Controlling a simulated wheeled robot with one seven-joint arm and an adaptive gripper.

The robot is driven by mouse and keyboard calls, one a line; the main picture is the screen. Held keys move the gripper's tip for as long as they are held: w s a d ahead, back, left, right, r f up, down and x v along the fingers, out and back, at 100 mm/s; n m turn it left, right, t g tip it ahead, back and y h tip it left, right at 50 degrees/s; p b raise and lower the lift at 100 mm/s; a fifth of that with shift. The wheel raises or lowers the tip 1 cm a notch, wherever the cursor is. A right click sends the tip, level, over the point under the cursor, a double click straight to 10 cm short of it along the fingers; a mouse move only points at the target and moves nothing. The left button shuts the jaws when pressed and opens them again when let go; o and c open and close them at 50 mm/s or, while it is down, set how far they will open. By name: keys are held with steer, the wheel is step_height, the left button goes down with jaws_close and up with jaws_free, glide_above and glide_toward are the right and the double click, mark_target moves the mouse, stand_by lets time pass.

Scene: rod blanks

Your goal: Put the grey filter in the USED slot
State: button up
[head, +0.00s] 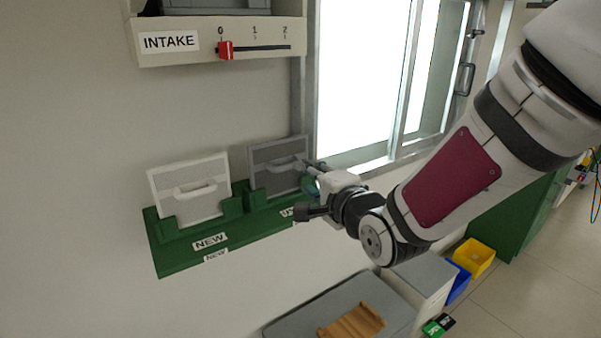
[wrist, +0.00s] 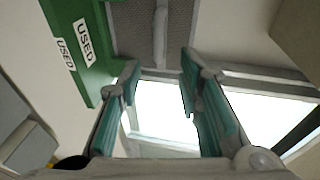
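The grey filter (head: 272,160), a mesh panel with a handle, stands upright at the USED end of the green rack (head: 172,262). Its lower right part is hidden by my gripper, so I cannot tell how fully it is seated. The wrist view shows its mesh and handle (wrist: 161,25) at the top, beyond the fingertips. My gripper (wrist: 160,68) is open, with nothing between its fingers. In the head view my gripper (head: 310,176) is just right of the grey filter. The USED label (wrist: 84,40) shows on the rack; in the head view it is partly covered.
A white filter (head: 188,181) stands in the NEW slot at left. An INTAKE housing (head: 165,55) with a red slider (head: 225,50) at 0 is above. A bright window (head: 360,80) is at right. A grey-topped surface (head: 300,317) with a wooden piece (head: 352,322) is below.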

steer(key=shift+v, duration=0.9)
steer(key=shift+d, duration=0.1)
steer(key=s+d+r+n+g+h, duration=0.2)
steer(key=s+d+n+g+h, duration=0.2)
steer(key=s+d+n+h, duration=0.45)
steer(key=s+d+n+g+y, duration=0.1)
steer(key=s+d, duration=0.3)
steer(key=s, duration=0.4)
steer(key=s+d+n+g, duration=0.3)
steer(key=s+d+g, duration=0.1)
steer(key=s, duration=0.5)
steer(key=shift+s+r+y, duration=0.2)
steer(key=shift+y, duration=0.15)
steer(key=shift+d, duration=0.1)
